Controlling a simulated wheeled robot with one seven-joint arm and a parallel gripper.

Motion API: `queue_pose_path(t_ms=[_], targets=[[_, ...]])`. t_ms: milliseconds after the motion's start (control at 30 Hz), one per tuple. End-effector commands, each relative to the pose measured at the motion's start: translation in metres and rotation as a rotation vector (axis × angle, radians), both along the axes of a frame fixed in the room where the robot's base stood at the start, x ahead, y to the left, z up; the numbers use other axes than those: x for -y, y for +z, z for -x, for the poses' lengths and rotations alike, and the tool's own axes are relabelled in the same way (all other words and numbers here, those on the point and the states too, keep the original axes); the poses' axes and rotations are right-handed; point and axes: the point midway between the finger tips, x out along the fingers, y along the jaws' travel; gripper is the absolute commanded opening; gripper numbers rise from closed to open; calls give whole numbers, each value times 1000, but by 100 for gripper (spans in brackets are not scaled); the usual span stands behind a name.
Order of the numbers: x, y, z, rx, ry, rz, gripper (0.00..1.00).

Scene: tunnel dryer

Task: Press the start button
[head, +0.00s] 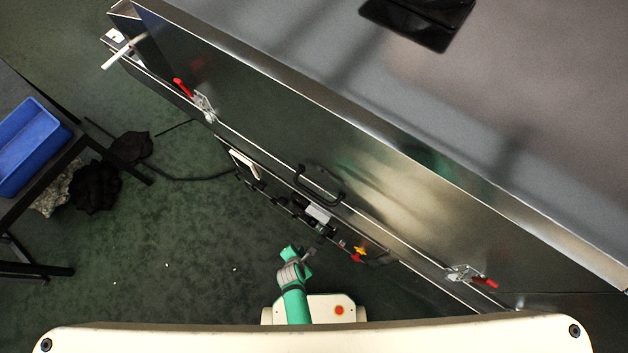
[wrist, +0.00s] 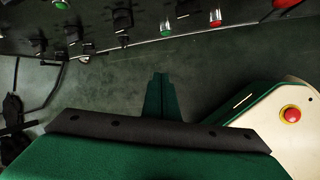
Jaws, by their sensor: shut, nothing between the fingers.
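The dryer's control panel (wrist: 140,25) crosses the top of the wrist view. It carries a green button (wrist: 166,28), a red button (wrist: 215,17) to its right, another green button (wrist: 61,4) at the upper left and several black knobs. No label is readable, so I cannot tell which green button is start. My gripper (wrist: 159,78) is shut and empty, below the panel in the wrist view and apart from it. In the head view my gripper (head: 310,253) is just in front of the dryer's side, near the panel's edge.
The metal dryer (head: 420,200) runs diagonally, with a black handle (head: 320,188) and red-handled latches (head: 203,105) on its side. A yellow-and-red switch (head: 358,254) sticks out near my gripper. A table with a blue bin (head: 30,145) is at left. Green floor between is mostly clear.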

Motion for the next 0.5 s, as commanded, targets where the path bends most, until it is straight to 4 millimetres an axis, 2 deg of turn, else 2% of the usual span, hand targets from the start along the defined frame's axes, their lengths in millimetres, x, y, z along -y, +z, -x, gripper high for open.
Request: queue_pose_path(t_ms=[100,200,500], targets=[[8,-22,-16,-85,162,126,0],[14,-32,-21,-138,255,195,0],[15,-38,-23,-174,332,242,0]])
